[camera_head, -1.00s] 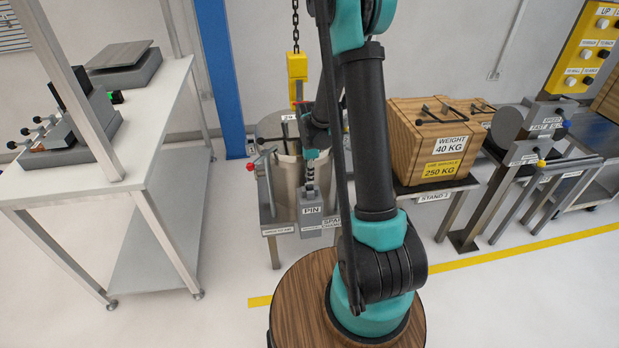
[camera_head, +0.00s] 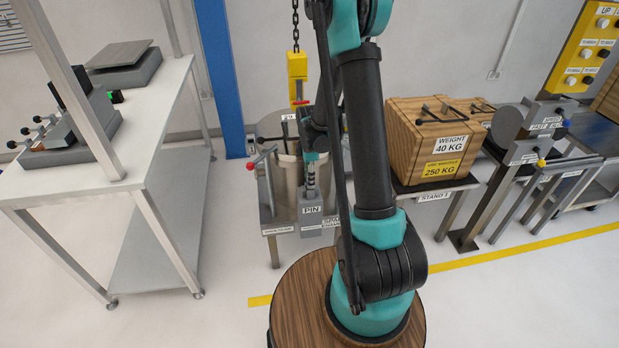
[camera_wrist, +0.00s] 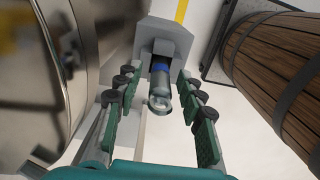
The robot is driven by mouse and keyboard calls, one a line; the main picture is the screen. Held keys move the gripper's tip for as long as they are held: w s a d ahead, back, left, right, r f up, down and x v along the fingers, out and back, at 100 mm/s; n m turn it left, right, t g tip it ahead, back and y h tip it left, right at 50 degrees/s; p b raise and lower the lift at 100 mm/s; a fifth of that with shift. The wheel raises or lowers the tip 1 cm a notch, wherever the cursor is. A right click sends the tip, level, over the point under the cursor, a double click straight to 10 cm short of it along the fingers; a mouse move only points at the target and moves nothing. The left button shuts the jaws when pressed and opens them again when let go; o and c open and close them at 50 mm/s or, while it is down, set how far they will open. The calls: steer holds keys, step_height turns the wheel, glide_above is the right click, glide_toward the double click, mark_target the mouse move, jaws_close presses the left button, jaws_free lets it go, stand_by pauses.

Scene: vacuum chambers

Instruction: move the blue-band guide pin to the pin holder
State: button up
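The blue-band guide pin (camera_wrist: 160,82) stands in the socket of a grey block in the wrist view, its ringed end toward the camera and its blue band near the block. The grey block (camera_wrist: 172,36), labelled PIN in the head view (camera_head: 312,212), is the pin holder. My gripper (camera_wrist: 158,108) is open, with one green-padded finger on each side of the pin and a visible gap to both. In the head view my gripper (camera_head: 311,160) is just above the pin (camera_head: 311,182). The pin's lower end is hidden in the block.
A shiny metal cylinder (camera_wrist: 85,60) stands close on the left in the wrist view. A wooden barrel-like surface (camera_wrist: 270,60) is at right. In the head view a yellow hoist hook block (camera_head: 297,66) hangs behind the gripper, and a wooden crate (camera_head: 425,140) stands at right.

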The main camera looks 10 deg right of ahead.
step_height(320, 180, up, 12)
steer(key=shift+f, duration=0.25)
steer(key=shift+r, duration=0.25)
steer(key=shift+s+r, duration=0.2)
steer(key=shift+s, duration=0.05)
steer(key=s+d+m+t, duration=0.2)
steer(key=s+m, duration=0.7)
steer(key=s, duration=0.1)
steer(key=s+d+m+t, duration=0.2)
steer(key=s+m, duration=0.7)
steer(key=s, duration=0.2)
steer(key=shift+s+f, duration=0.15)
steer(key=shift+s, duration=0.05)
